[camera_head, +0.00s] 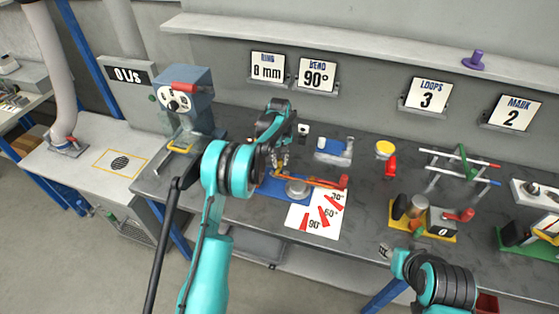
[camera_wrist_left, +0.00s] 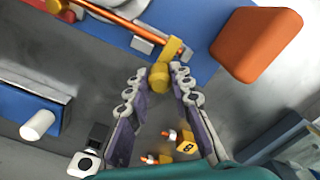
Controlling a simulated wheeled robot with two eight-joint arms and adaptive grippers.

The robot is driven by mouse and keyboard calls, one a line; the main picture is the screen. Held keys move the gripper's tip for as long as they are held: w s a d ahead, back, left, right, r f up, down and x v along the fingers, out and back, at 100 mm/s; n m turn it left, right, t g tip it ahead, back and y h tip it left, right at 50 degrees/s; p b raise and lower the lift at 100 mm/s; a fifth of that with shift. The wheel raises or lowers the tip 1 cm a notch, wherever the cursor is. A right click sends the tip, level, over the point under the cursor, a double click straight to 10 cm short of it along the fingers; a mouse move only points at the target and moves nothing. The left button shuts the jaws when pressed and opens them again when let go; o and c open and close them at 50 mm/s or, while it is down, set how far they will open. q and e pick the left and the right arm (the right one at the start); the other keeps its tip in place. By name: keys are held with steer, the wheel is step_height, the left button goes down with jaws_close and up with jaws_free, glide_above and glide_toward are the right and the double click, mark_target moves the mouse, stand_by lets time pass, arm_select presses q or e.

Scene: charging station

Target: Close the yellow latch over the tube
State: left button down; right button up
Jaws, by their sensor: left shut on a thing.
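The bending fixture has a blue base (camera_head: 262,190), a round grey die (camera_head: 297,188) and an orange-copper tube (camera_head: 318,182). In the left wrist view the tube (camera_wrist_left: 120,19) runs across the blue plate at the top. The yellow latch (camera_wrist_left: 172,50) is at the tube's right end there, with a rounded yellow knob (camera_wrist_left: 159,76) between my fingertips. My left gripper (camera_head: 280,166) is shut on this latch knob; it also shows in the wrist view (camera_wrist_left: 160,82). Whether the latch lies over the tube is unclear. My right gripper (camera_head: 386,250) is small and partly hidden.
A large orange-red block (camera_wrist_left: 256,44) is close right of the fingers in the wrist view. A white angle card (camera_head: 316,215) lies in front of the fixture. A blue-and-white device (camera_head: 334,150) and a yellow-topped cup (camera_head: 385,149) stand behind and right.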

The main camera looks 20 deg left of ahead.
mark_target(280, 159)
arm_select(q)
steer(key=c, duration=1.3)
jaws_free()
steer(key=shift+r, duration=0.1)
step_height(280, 159, up, 12)
steer(key=shift+f, duration=0.1)
